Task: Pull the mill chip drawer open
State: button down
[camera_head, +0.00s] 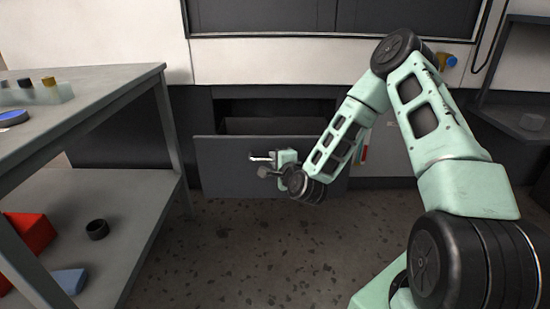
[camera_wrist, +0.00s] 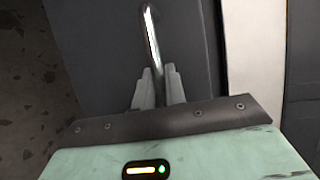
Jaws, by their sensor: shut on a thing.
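The mill chip drawer (camera_head: 225,165) is a dark grey front low in the machine in the head view. It stands out from the machine, and a dark opening shows above and behind its front. Its bright metal bar handle (camera_head: 260,158) is on the drawer front. In the wrist view the handle (camera_wrist: 151,40) runs up from between the fingers. My gripper (camera_wrist: 158,85) is shut on the handle; it also shows in the head view (camera_head: 275,164). My arm hides the right part of the drawer front.
A grey workbench (camera_head: 120,80) with a lower shelf (camera_head: 140,235) stands at the left, holding a red bin (camera_head: 30,235) and a black ring (camera_head: 97,229). The speckled floor (camera_head: 240,250) before the drawer is clear. A dark shelf (camera_head: 515,125) stands at the right.

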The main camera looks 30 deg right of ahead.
jog(key=shift+s, duration=0.1)
jog(key=c, duration=1.5)
grip_release()
jog(key=shift+o, duration=0.2)
jog(key=p+v, duration=1.1)
jog(key=v, duration=0.6)
jog(key=shift+s+p, duration=0.15)
jog(key=shift+p, duration=0.25)
jog(key=shift+a+r, duration=0.15)
